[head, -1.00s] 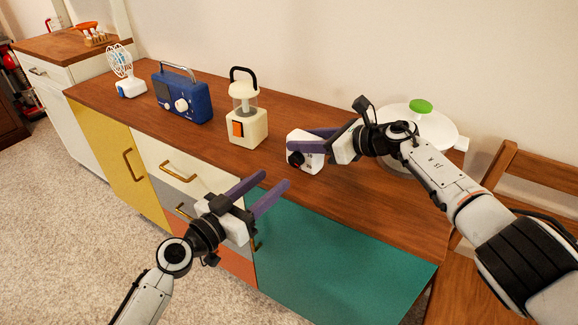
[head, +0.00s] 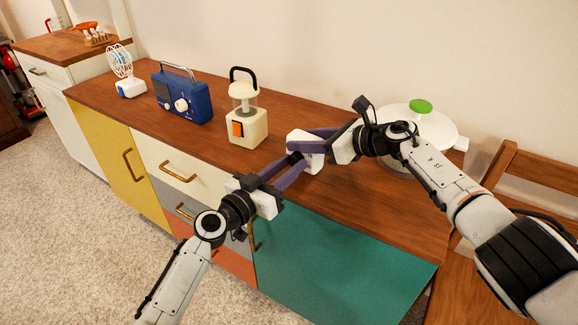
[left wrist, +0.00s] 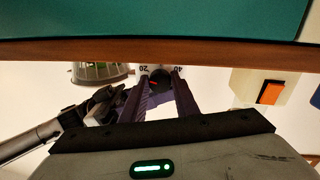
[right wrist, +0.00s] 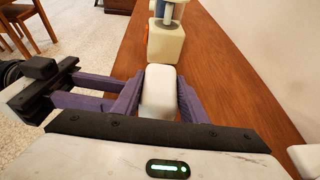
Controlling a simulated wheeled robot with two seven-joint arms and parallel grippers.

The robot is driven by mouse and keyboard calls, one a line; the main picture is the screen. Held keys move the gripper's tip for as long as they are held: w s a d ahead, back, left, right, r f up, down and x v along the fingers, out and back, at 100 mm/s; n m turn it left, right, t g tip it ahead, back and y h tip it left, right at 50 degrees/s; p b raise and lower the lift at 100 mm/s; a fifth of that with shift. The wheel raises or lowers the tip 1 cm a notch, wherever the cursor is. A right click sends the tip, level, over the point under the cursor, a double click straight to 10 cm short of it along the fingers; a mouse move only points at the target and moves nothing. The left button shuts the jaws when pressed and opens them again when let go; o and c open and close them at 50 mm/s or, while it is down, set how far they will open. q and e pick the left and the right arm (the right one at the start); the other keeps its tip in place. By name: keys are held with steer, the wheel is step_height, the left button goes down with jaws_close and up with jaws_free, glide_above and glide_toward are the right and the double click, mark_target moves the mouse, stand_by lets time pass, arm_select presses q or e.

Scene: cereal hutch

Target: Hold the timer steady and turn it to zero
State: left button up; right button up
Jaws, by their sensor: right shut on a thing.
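The timer (head: 299,137) is a small white box with a dark dial, standing on the wooden hutch top near its front edge. My right gripper (head: 310,141) is shut on the timer's body from the right; in the right wrist view the white timer (right wrist: 158,92) sits between its purple fingers. My left gripper (head: 296,164) is at the timer's front, with its fingers apart on either side of the dial. In the left wrist view the timer's face (left wrist: 161,68) shows 20 and 40, with a red mark by the dial. Contact with the dial is not clear.
A cream lantern (head: 246,126), a blue radio (head: 183,97) and a white fan (head: 129,88) stand left of the timer. A white lidded pot (head: 440,128) with a green knob is behind my right arm. A wooden chair (head: 520,165) stands at the right.

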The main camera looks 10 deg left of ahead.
arm_select(q)
steer(key=shift+c, duration=1.4)
steer(key=n, duration=0.4)
steer(key=shift+d+n, duration=0.1)
steer(key=shift+n, duration=0.2)
steer(key=o, duration=1.1)
steer(key=shift+c, duration=0.2)
steer(key=shift+s, duration=0.1)
steer(key=v, duration=1.2)
steer(key=shift+f, duration=0.1)
